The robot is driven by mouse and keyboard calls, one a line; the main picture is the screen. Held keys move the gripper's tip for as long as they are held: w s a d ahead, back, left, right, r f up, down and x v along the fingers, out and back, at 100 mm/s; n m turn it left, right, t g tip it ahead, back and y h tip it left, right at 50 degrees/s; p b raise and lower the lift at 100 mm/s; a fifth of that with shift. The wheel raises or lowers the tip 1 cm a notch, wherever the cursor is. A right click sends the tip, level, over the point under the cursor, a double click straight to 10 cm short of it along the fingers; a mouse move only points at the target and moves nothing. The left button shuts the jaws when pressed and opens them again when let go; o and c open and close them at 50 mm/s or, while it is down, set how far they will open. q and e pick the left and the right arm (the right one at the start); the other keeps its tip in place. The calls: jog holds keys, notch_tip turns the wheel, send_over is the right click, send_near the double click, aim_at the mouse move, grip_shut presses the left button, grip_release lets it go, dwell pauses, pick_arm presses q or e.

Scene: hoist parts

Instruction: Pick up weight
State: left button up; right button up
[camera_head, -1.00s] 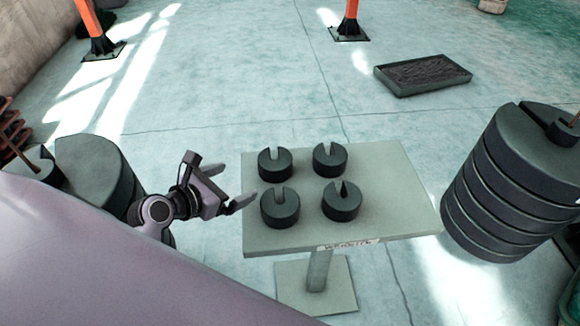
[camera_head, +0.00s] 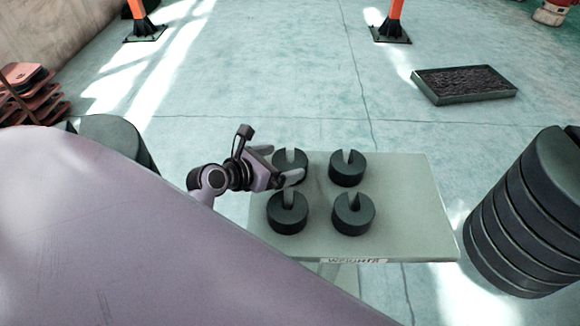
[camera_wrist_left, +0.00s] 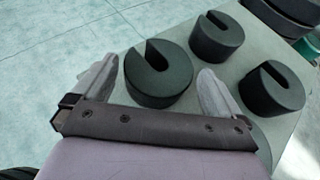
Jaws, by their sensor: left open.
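Several dark round weights, each with a slot, stand on a small pale table (camera_head: 412,215). In the head view there is a back left weight (camera_head: 292,160), a back right weight (camera_head: 347,170), a front left weight (camera_head: 286,216) and a front right weight (camera_head: 353,217). My left gripper (camera_head: 284,164) is open at the table's left side, its fingers partly hiding the back left weight. In the left wrist view that weight (camera_wrist_left: 158,78) lies ahead between the spread fingers of my left gripper (camera_wrist_left: 158,67), with no visible grip on it. My right gripper is not in view.
A large stack of dark discs (camera_head: 525,215) stands right of the table. A shallow dark tray (camera_head: 464,84) lies on the floor behind it. Orange posts (camera_head: 391,20) stand at the back. Reddish stacked pieces (camera_head: 30,90) are at far left.

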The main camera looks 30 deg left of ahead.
pick_arm(q)
jog(key=shift+x, duration=1.05)
jog(key=c, duration=1.4)
jog(key=shift+w+r, duration=0.25)
jog(key=shift+r, duration=0.1)
jog(key=c, duration=0.3)
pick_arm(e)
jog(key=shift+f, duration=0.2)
